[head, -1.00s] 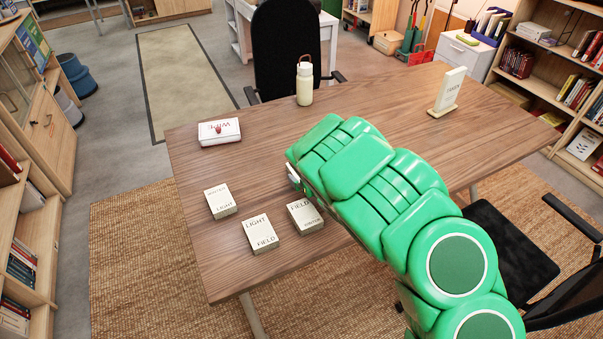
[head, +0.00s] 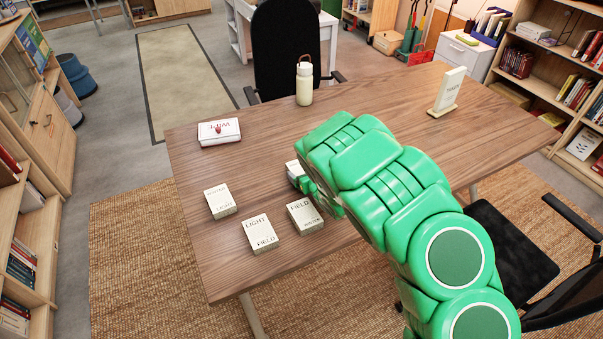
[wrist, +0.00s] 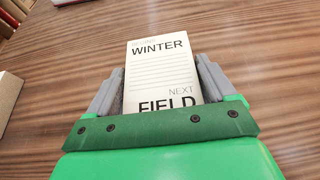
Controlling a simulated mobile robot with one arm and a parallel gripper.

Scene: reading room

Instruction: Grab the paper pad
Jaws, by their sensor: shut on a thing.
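A cream paper pad (wrist: 162,75) printed "WINTER" and "FIELD" lies between the two grey fingers in the wrist view. My gripper (wrist: 162,90) is shut on it, one finger along each side. In the head view a pale corner of this pad (head: 292,166) shows at the end of my green gripper (head: 300,182); my arm hides the rest. I cannot tell whether it touches the table. Three similar pads lie flat to the left: "LIGHT" below faint text (head: 220,201), "LIGHT" over "FIELD" (head: 261,233), and "FIELD" on top (head: 305,215).
The wooden table (head: 390,120) carries a white pack (head: 219,132) with a red spot, a cream bottle (head: 304,84) at the back and a white sign stand (head: 449,90) at the right. Black chairs stand behind and at the right.

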